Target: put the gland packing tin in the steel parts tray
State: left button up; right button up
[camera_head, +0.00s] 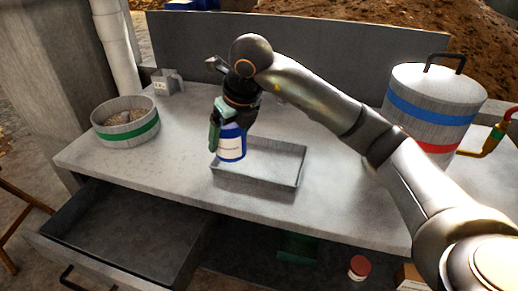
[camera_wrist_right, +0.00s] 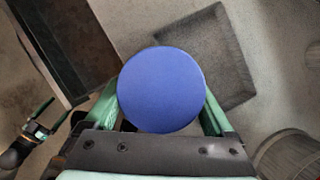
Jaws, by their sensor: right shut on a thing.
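The gland packing tin (camera_head: 231,143) is a blue cylinder with a white label. My right gripper (camera_head: 228,126) is shut on it, and the tin is upright. The steel parts tray (camera_head: 285,180) is a shallow grey rectangular tray on the bench; the tin overlaps its left end in the head view and appears to be above it. In the right wrist view the tin's round blue top (camera_wrist_right: 161,90) sits between the green fingers. A dark square, likely the tray (camera_wrist_right: 225,60), shows past it. A small green and black shape at that view's lower left may be my left gripper (camera_wrist_right: 38,130); its jaws are unclear.
A round tub with a green band (camera_head: 125,125) holds grain at the bench's left. A large drum with blue and red bands (camera_head: 430,105) stands right. An open, empty drawer (camera_head: 130,240) juts out at front left. A low panel (camera_head: 310,45) backs the bench.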

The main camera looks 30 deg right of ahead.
jog(key=w+d+f, duration=0.1)
jog(key=d+f, duration=0.1)
jog(key=d, duration=0.1)
jog(key=w+d+f, duration=0.1)
jog(key=d+f, duration=0.2)
jog(key=w+d+f, duration=0.2)
jog(key=d+f, duration=0.1)
jog(key=d, duration=0.1)
jog(key=shift+d+b, duration=0.1)
jog(key=shift+b, duration=0.2)
jog(key=shift+w+d+f, duration=0.15)
jog(key=shift+f, duration=0.1)
jog(key=shift+d+f, duration=0.2)
jog(key=shift+f, duration=1.5)
jog(key=shift+f, duration=0.15)
jog(key=o, duration=1.4)
